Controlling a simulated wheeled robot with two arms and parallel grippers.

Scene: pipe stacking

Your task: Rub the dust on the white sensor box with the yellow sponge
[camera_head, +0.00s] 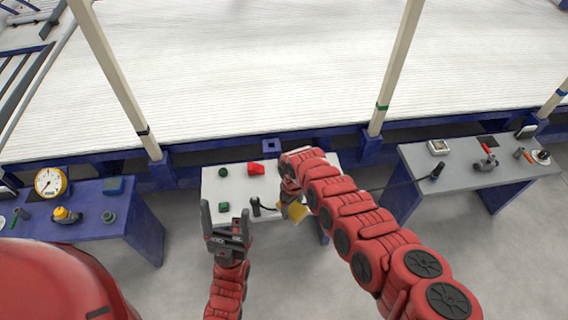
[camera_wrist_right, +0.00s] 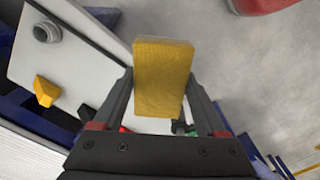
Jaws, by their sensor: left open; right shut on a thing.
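My right gripper (camera_head: 293,203) is shut on the yellow sponge (camera_head: 297,212) near the front right edge of the white table (camera_head: 235,188). In the right wrist view the sponge (camera_wrist_right: 163,75) stands out between the two fingers. The sponge is over the table's edge, with grey floor showing beyond it. My left gripper (camera_head: 226,214) is open and empty, fingers pointing away from me, by the table's front left. I cannot make out the white sensor box or its dust; my right arm hides part of the table.
On the white table are a red object (camera_head: 256,169), a dark green knob (camera_head: 223,172) and a black tool (camera_head: 256,206). The wrist view shows a grey round fitting (camera_wrist_right: 47,32) and a yellow piece (camera_wrist_right: 46,91). A blue table (camera_head: 85,200) stands left, a grey table (camera_head: 460,180) right.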

